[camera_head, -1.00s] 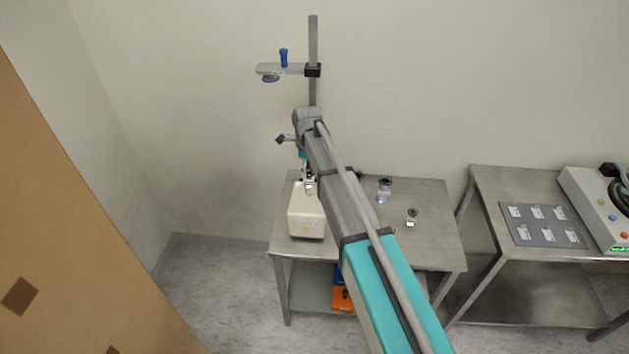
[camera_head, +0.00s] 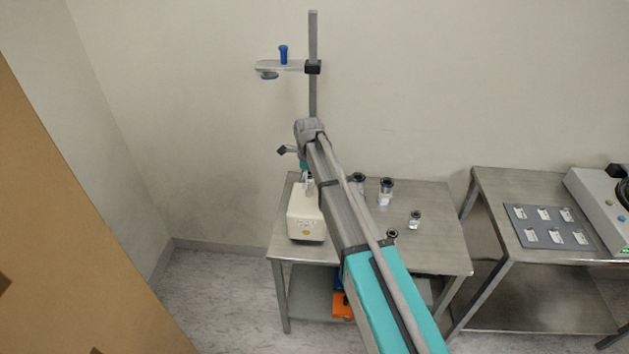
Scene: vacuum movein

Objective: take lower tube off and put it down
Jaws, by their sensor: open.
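A tall grey stand pole (camera_head: 313,38) rises behind the table and carries a clear clamp arm (camera_head: 292,65). A blue tube or plug (camera_head: 283,53) sticks up from this arm, with a round blue-grey piece (camera_head: 268,75) beneath its left end. No separate lower tube can be made out; the pole's lower part is hidden behind my arm. My gripper (camera_head: 307,180) points down over the back of a white box-shaped device (camera_head: 306,222). It is open, small and partly hidden, and I see nothing held in it. I cannot tell whether it touches the device.
The steel table (camera_head: 437,240) bears several small dark-capped glass vessels, one (camera_head: 386,190) at the back and one (camera_head: 415,219) further right. An orange box (camera_head: 343,305) is on the lower shelf. A second table on the right holds a grey card board (camera_head: 550,238). A brown panel (camera_head: 60,230) fills the left.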

